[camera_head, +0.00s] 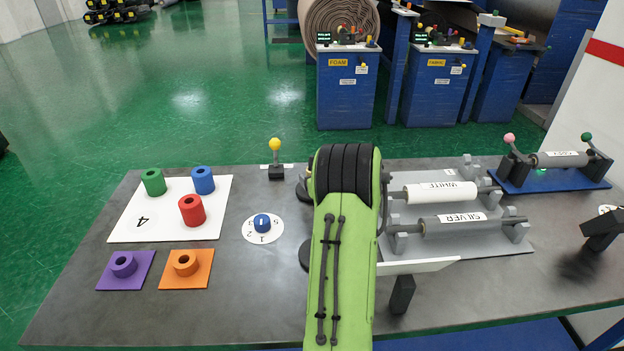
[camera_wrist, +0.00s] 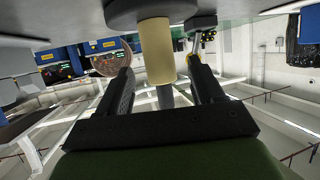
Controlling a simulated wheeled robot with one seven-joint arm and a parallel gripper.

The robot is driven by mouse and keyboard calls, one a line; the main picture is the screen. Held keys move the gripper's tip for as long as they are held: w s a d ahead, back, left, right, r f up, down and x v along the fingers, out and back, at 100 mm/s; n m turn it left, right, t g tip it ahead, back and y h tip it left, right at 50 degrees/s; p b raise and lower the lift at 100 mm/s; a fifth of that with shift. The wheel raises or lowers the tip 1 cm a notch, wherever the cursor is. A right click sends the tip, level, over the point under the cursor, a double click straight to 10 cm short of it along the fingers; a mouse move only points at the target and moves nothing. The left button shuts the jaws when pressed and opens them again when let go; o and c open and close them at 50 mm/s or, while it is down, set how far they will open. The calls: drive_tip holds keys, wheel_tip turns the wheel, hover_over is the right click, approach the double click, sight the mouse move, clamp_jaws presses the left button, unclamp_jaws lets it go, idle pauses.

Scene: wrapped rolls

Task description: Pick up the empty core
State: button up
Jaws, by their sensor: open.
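A plain tan cylinder (camera_wrist: 156,52), which looks like the empty core, shows in the wrist view. It lies in line with the gap between the two black fingers of my gripper (camera_wrist: 160,78). The fingers are apart, with a gap visible on both sides of the cylinder. Its one end meets a dark grey round disc (camera_wrist: 150,12). A darker grey cylinder end (camera_wrist: 165,97) shows beyond it; I cannot tell what it belongs to. In the head view my green arm hides both my gripper and the tan cylinder.
A white roll (camera_head: 440,192) and a silver roll (camera_head: 462,224) lie on a grey rack right of my arm. Another roll (camera_head: 560,159) sits on a blue stand. Green (camera_head: 153,182), blue (camera_head: 203,180) and red (camera_head: 191,211) rings stand on a white board at left.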

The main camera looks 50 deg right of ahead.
drive_tip(key=x, duration=0.5)
drive_tip(key=shift+w+d+f, duration=0.1)
drive_tip(key=shift+w+d, duration=0.05)
drive_tip(key=shift+w, duration=0.15)
drive_tip(key=shift+s, duration=0.1)
drive_tip(key=shift+c, duration=0.5)
drive_tip(key=c, duration=1)
